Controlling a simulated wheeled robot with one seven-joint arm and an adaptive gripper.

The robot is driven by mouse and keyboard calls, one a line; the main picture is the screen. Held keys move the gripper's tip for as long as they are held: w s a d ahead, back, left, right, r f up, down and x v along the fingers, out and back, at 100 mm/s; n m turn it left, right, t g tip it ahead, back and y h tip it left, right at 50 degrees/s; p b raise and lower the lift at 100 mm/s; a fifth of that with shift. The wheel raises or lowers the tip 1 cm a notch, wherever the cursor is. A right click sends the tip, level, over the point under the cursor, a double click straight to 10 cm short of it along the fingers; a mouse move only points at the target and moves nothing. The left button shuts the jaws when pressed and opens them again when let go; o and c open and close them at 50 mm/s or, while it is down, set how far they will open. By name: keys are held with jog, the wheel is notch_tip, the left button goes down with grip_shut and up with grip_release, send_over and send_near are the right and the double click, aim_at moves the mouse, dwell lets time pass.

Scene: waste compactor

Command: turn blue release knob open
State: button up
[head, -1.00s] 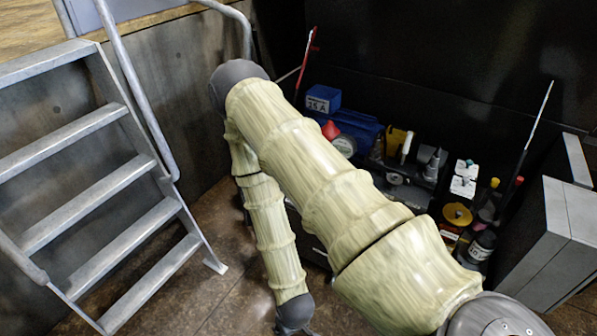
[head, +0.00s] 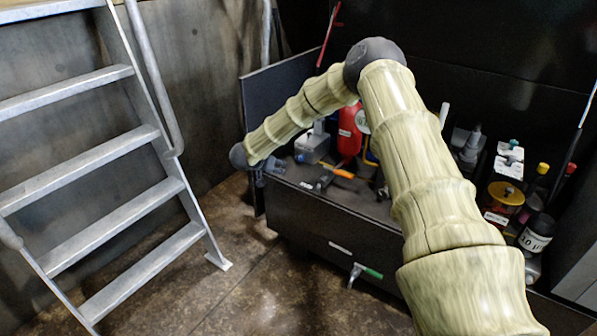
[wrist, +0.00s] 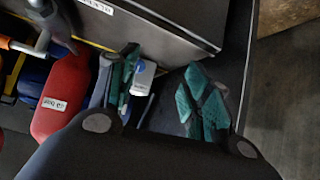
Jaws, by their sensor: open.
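My gripper (wrist: 166,92) is open, with its two teal-padded fingers apart in the wrist view. A small white cylinder with a blue round face (wrist: 143,74) shows beside the left finger, between the fingers in the picture; I cannot tell whether it is the blue release knob, or whether a finger touches it. In the head view my gripper (head: 266,166) is at the left end of the dark bench, small and partly hidden behind my arm's end. No blue knob can be made out clearly in the head view.
A red container (wrist: 62,97) lies left of the fingers in the wrist view. The dark bench (head: 315,225) carries bottles, a yellow tin (head: 503,198) and tools. A green-handled lever (head: 368,271) sticks out from its front. Metal stairs (head: 100,180) stand left, with clear floor between.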

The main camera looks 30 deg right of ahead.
aim_at(299, 158)
jog(key=w+d+r+m+g+b, duration=0.2)
jog(key=w+d+r+b, duration=0.1)
jog(key=d, duration=0.4)
jog(key=shift+t, duration=0.3)
jog(key=b+x, duration=0.1)
jog(key=x, duration=0.2)
jog(key=b+x, duration=0.1)
jog(key=x, duration=0.3)
jog(key=b+x, duration=0.1)
jog(key=x, duration=0.2)
jog(key=shift+s+d+f, duration=0.2)
jog(key=shift+s+d, duration=0.05)
jog(key=c, duration=1)
jog(key=shift+s+r+m+t+p, duration=0.1)
jog(key=shift+r+m+t+p, duration=0.25)
jog(key=shift+p, duration=0.65)
jog(key=shift+c, duration=0.2)
jog(key=shift+f+m+t+y+p, duration=0.35)
jog(key=shift+m+t+y+p, duration=0.1)
jog(key=shift+t, duration=0.2)
jog(key=o, duration=1)
